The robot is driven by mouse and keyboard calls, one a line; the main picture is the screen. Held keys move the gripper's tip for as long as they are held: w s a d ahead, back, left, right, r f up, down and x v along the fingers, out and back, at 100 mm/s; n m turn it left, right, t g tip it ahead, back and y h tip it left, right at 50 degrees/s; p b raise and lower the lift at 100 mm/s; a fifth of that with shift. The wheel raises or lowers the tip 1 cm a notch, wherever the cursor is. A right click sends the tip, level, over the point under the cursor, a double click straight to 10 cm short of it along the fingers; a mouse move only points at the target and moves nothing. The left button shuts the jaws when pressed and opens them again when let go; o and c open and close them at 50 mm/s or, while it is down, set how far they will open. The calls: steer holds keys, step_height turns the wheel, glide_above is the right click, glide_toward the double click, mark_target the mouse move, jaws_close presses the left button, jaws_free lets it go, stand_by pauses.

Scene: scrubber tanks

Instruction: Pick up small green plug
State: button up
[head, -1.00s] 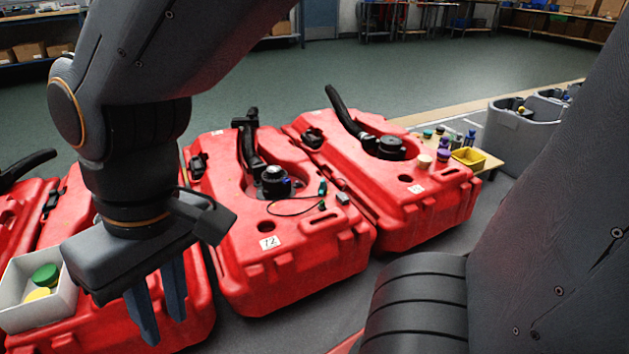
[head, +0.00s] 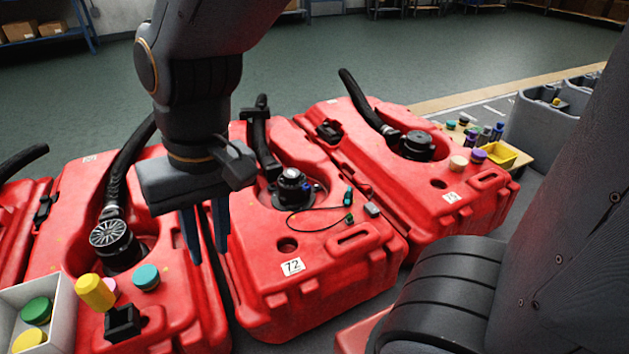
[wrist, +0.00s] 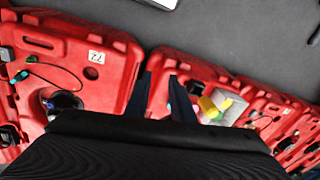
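A small green plug (head: 349,218) lies on top of the red tank (head: 262,270) labelled 72, at the end of a thin dark cable. In the wrist view the small green plug (wrist: 31,59) shows near the left edge. A teal connector (head: 348,195) and a small grey block (head: 372,210) lie close beside it. My gripper (head: 208,252) points down, left of the plug and apart from it, above the gap between two tanks. Its two fingers are spread with nothing between them; the wrist view also shows the gripper (wrist: 160,85) empty.
A black hose and cap (head: 291,184) rise behind the cable. The left tank carries a yellow cylinder (head: 95,292), a teal cap (head: 146,277) and a white box (head: 62,335). The right tank (head: 460,215) adjoins a shelf with several bottles and a yellow tray (head: 503,154).

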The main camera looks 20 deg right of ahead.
steer(key=w+d+f+m+h+p, duration=0.15)
steer(key=w+d+f+m, duration=0.25)
steer(key=w+d+m, duration=0.45)
steer(key=m+p, duration=0.4)
steer(key=m, duration=0.8)
glide_above(349, 215)
steer(key=f, duration=1.4)
steer(key=shift+a+f, duration=0.3)
steer(key=shift+d+f+b, duration=0.15)
steer(key=shift+f+b, duration=0.6)
steer(key=shift+f, duration=0.8)
steer(key=shift+d+f+b, duration=0.15)
steer(key=shift+f+b, duration=0.6)
steer(key=shift+f, duration=0.8)
jaws_close()
